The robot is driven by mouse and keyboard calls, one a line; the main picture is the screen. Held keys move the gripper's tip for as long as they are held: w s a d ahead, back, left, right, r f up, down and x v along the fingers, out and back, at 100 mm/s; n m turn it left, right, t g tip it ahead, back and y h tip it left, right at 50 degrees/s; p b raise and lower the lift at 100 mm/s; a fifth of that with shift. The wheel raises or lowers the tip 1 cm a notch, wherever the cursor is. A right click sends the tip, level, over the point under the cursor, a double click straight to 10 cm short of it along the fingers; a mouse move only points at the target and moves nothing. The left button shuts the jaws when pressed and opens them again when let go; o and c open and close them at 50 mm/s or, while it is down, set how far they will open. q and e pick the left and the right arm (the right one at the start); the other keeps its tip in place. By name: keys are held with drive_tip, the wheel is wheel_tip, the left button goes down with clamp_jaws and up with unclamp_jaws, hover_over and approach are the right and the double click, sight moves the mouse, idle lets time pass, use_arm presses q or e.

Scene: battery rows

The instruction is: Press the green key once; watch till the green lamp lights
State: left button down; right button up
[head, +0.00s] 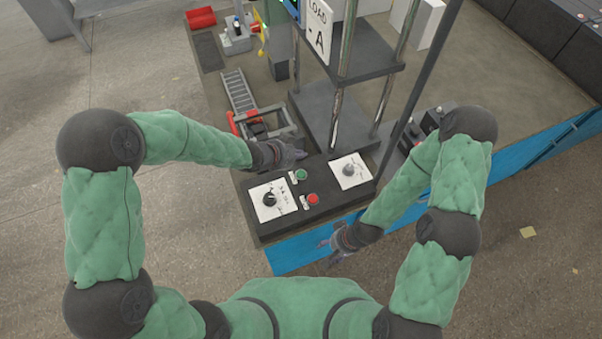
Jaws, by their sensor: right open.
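The green key (301,174) is a small round button on the dark control panel (325,208) at the table's front edge. My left gripper (298,155) is just above and behind it in the picture, pointing right over the panel. I cannot tell whether it touches the panel or whether its fingers are open. My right gripper (328,252) is open and empty, low in front of the blue table side. I cannot make out a green lamp, lit or unlit.
A red key (313,199) sits close to the green one, between two white dial plates (271,203) (350,171). Metal posts (342,80) and a dark press block (325,118) rise behind the panel. A small ladder-like conveyor (240,92) and a red tray (201,17) lie further left.

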use_arm(q)
drive_tip(key=b, duration=0.7)
hover_over(299, 175)
wheel_tip(299, 175, down, 7)
drive_tip(key=shift+f, duration=0.1)
drive_tip(key=shift+w+f+b, duration=0.1)
drive_tip(key=shift+f+b, duration=0.25)
drive_tip(key=shift+f, duration=0.2)
drive_tip(key=shift+f, duration=0.1)
idle(0.5)
drive_tip(key=shift+f+b, duration=0.3)
drive_tip(key=shift+f, duration=0.05)
drive_tip(key=shift+f+b, duration=0.3)
drive_tip(key=shift+f, duration=0.05)
idle(0.7)
idle(0.3)
drive_tip(key=shift+r+p, duration=0.8)
drive_tip(key=shift+p, duration=0.05)
drive_tip(key=shift+r, duration=0.1)
wheel_tip(299, 175, up, 5)
drive_tip(key=p, duration=0.5)
